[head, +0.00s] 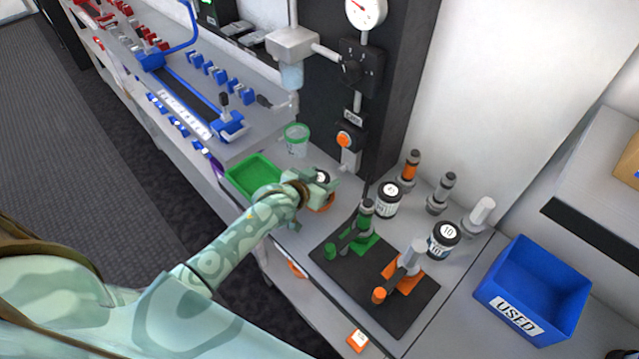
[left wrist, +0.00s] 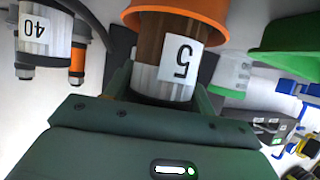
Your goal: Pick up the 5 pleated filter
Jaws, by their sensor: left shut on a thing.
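The filter marked 5 (left wrist: 165,75) shows in the left wrist view, upside down in the picture, with a white label and a brown part. Its top (head: 322,177) shows in the head view between the fingers. My left gripper (head: 316,188) is shut on it, with one finger on each side in the left wrist view. An orange dish or ring (left wrist: 180,12) is at the filter's lower end; it also shows under the gripper in the head view (head: 325,206). I cannot tell whether the filter touches it. My right gripper is not in view.
A green tray (head: 252,174) lies left of the gripper, and a green-rimmed clear cup (head: 297,140) stands behind. Labelled jars (head: 387,200) (head: 444,238) stand right. A black mat (head: 385,312) holds green and orange fittings. A blue USED bin (head: 533,290) is far right.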

